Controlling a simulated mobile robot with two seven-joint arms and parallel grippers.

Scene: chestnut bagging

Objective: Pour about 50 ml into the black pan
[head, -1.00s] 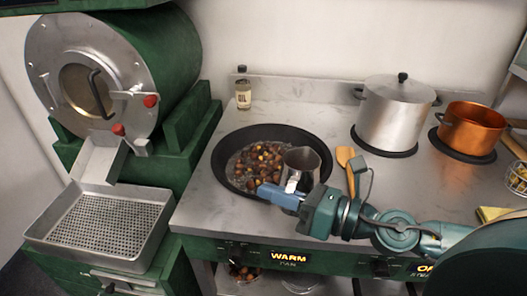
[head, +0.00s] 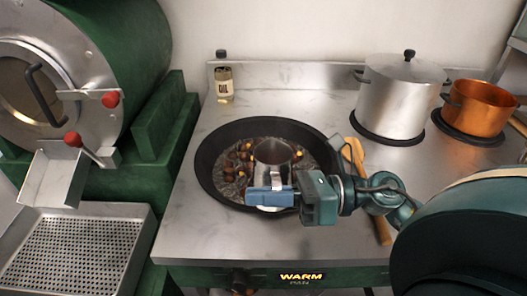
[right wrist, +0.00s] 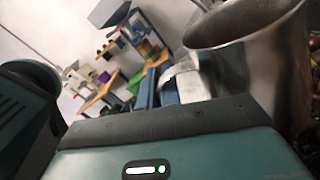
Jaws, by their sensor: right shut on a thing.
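The black pan (head: 208,166) sits on the stove top with chestnuts (head: 230,165) and a greyish, wet-looking layer in it. My right gripper (head: 274,190) is shut on the handle of a metal jug (head: 268,168) and holds it over the pan's front right part. In the head view the jug stands roughly upright, open end up, and hides some chestnuts. The jug's rim and side also show in the right wrist view (right wrist: 250,50), close beside the gripper. How much liquid is in the jug cannot be seen. My left gripper is not in view.
An oil bottle (head: 224,84) stands behind the pan. A wooden spoon (head: 381,228) lies to its right, partly behind my arm. A steel pot (head: 390,100) and a copper pot (head: 478,106) stand at the back right. A green roaster (head: 120,60) with a perforated tray (head: 75,255) is at left.

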